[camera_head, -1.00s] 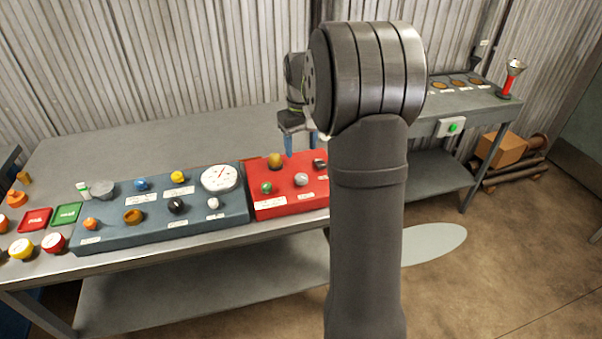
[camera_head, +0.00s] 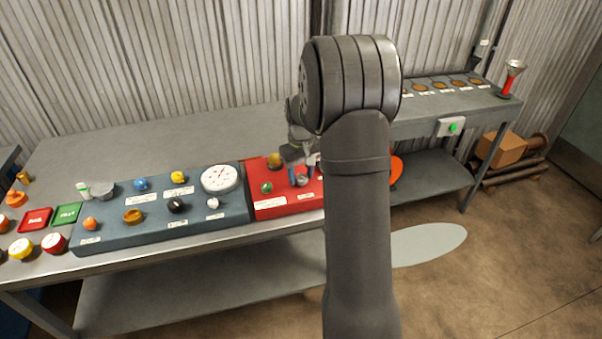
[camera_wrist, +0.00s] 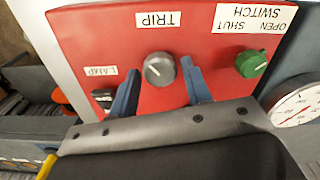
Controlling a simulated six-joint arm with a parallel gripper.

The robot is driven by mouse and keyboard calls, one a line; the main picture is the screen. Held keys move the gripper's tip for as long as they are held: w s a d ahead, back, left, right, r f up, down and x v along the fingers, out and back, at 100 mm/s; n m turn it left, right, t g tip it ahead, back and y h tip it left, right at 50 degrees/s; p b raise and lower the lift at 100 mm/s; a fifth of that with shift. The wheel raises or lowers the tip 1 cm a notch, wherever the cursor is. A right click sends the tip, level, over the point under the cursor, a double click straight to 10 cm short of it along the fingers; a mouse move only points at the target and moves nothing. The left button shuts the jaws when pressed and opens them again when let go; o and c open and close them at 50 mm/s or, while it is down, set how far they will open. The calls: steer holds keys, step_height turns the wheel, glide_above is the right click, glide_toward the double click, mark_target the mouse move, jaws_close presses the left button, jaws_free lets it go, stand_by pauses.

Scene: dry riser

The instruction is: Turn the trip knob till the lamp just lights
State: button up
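The grey round trip knob (camera_wrist: 158,69) has a pale pointer line and sits on the red panel (camera_wrist: 95,35) beside an upside-down TRIP label (camera_wrist: 159,20) in the wrist view. My gripper (camera_wrist: 160,80) is open, its blue fingers on either side of the knob. Gaps show beside the knob, so I see no clear contact. In the head view my gripper (camera_head: 300,172) is low over the red panel, and the knob (camera_head: 302,180) shows between the fingers. Beside the LAMP label (camera_wrist: 100,71) is a dark part (camera_wrist: 103,96), partly hidden by a finger; no glow shows.
A green knob (camera_wrist: 252,63) labelled OPEN SHUT SWITCH is close beside one finger. A white dial gauge (camera_wrist: 297,103) is on the neighbouring blue-grey panel (camera_head: 150,230), which carries several coloured knobs. A brass-coloured knob (camera_head: 274,160) stands at the red panel's back. The bench behind is clear.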

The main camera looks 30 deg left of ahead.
mark_target(301, 176)
steer(key=c, duration=0.6)
steer(key=shift+c, duration=0.2)
steer(key=shift+m, duration=0.5)
steer(key=o, duration=1)
steer(key=shift+r, duration=0.1)
step_height(301, 176, up, 17)
steer(key=shift+r, duration=0.15)
